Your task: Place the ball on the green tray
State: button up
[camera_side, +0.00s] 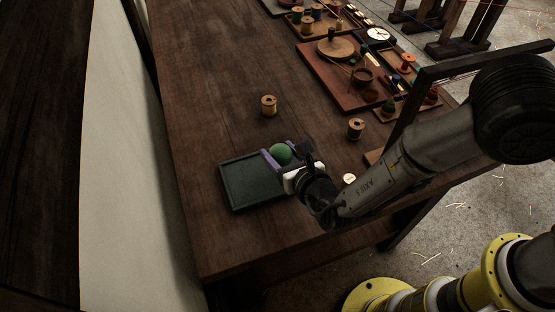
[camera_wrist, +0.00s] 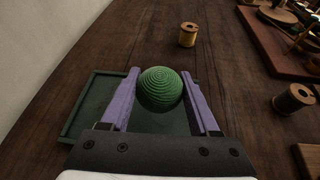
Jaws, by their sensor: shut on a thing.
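The green ball (camera_side: 281,154) is between the fingers of my gripper (camera_side: 284,157) in the side view. In the wrist view the ball (camera_wrist: 160,89) shows ribbed, wound turns, and the purple fingers of my gripper (camera_wrist: 160,92) are shut on it from both sides. The dark green tray (camera_side: 243,183) lies on the table under and to the left of the gripper. The tray (camera_wrist: 91,95) also shows below the ball in the wrist view. The ball appears over the tray's right part; its exact height above the tray is hard to tell. My gripper hides the tray's right end.
A thread spool (camera_side: 268,106) stands behind the tray, and another spool (camera_side: 356,128) stands to the right. A wooden board with bobbins and tools (camera_side: 345,85) fills the table's far right. The wooden table (camera_side: 215,110) is clear left of the spools.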

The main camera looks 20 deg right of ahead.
jog(key=shift+w+a+f, duration=0.15)
jog(key=shift+f, duration=0.1)
jog(key=shift+w+f, duration=0.1)
jog(key=shift+f, duration=1.55)
jog(key=shift+f, duration=0.15)
jog(key=o, duration=1.4)
jog(key=shift+c, duration=0.2)
